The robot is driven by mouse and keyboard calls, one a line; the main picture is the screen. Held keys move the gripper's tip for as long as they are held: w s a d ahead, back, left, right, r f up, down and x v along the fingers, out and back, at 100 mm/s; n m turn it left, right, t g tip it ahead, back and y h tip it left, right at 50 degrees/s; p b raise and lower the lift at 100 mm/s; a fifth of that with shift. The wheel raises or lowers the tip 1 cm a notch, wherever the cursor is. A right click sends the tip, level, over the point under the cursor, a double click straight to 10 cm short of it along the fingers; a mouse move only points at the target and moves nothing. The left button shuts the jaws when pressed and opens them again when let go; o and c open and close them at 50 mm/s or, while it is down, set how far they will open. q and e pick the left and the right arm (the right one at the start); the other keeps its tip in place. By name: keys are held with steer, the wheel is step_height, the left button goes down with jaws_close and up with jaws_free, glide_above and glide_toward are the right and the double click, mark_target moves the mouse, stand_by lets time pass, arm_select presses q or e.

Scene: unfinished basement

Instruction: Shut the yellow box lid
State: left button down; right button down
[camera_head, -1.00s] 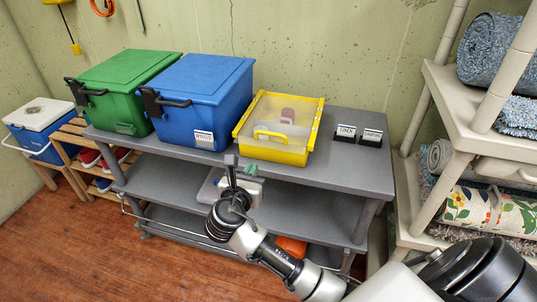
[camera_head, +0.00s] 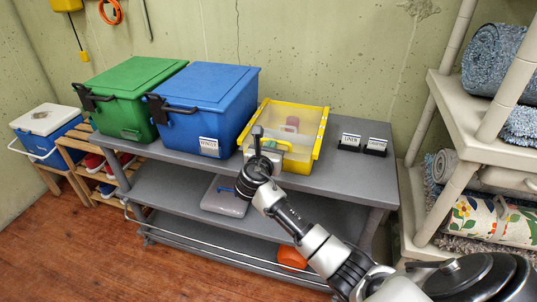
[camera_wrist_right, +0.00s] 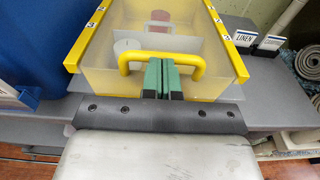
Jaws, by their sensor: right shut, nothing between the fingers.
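The yellow box (camera_head: 318,152) sits on the grey shelf's top, right of the blue box. It has yellow edges and see-through panels; a red item and a white item show inside. I cannot tell the lid's exact position. A yellow handle (camera_wrist_right: 124,62) is on the box's near side in the right wrist view. My right gripper (camera_head: 257,132) is shut and empty at the box's front left. In the right wrist view its green fingertips (camera_wrist_right: 160,76) overlap the middle of the handle; contact cannot be told. My gripper hides part of the box front. My left gripper is not in view.
The blue box (camera_head: 205,100) and green box (camera_head: 125,95) stand left on the grey shelf (camera_head: 340,180). Two small black label stands (camera_head: 362,145) are to the right. A pale rack (camera_head: 450,110) with rolled rugs stands at the far right.

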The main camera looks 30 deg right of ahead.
steer(key=x, duration=0.4)
steer(key=shift+w+r, duration=0.15)
steer(key=shift+r, duration=0.1)
steer(key=shift+w+d, duration=0.1)
steer(key=shift+d, duration=0.1)
steer(key=shift+p, duration=0.35)
